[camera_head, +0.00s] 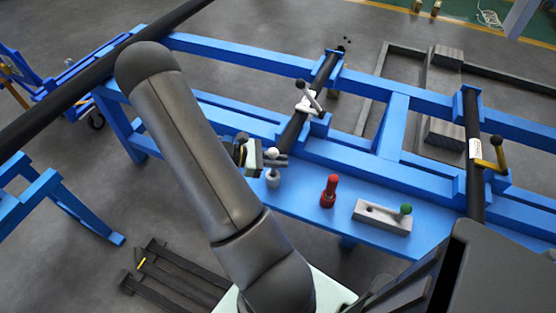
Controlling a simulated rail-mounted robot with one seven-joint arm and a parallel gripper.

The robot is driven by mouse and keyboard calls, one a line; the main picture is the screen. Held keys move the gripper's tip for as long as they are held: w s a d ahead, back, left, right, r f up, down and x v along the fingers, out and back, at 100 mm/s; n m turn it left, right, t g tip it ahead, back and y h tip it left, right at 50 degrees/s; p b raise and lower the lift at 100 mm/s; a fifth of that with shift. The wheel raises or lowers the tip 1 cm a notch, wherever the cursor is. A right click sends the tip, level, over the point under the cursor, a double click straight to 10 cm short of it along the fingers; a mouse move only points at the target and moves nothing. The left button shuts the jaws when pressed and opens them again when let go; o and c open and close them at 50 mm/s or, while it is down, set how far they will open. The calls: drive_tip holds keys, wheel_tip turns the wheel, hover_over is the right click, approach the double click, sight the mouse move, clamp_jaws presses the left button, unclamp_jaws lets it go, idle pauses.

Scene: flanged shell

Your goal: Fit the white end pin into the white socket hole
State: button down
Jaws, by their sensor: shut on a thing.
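My gripper (278,160) is shut around the white end pin, whose round white head (272,153) shows just above the fingers. The fingers hide its middle. A pale grey cylinder (273,180) shows directly below the fingers, over the blue bench top. I cannot tell whether it is the pin's lower part or a separate socket. A light grey block (382,217) lies on the bench to the right, with a dark open hole (372,209) near its left end. I cannot tell which opening is the white socket hole.
A red pin (328,191) stands on the blue bench (308,213) between my gripper and the block. A green-headed pin (405,210) stands at the block's right end. Behind is a dark bar with a white handled clamp (308,100). Another bar (474,150) stands right.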

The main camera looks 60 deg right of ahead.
drive_tip(key=shift+w+a, duration=0.2)
drive_tip(key=shift+w, duration=0.15)
idle(0.9)
drive_tip(key=shift+s, duration=0.1)
idle(0.4)
drive_tip(key=shift+f, duration=0.4)
drive_tip(key=shift+r, duration=0.1)
drive_tip(key=shift+r+p, duration=0.3)
drive_tip(key=shift+r, duration=0.05)
drive_tip(key=shift+s+d+r, duration=0.1)
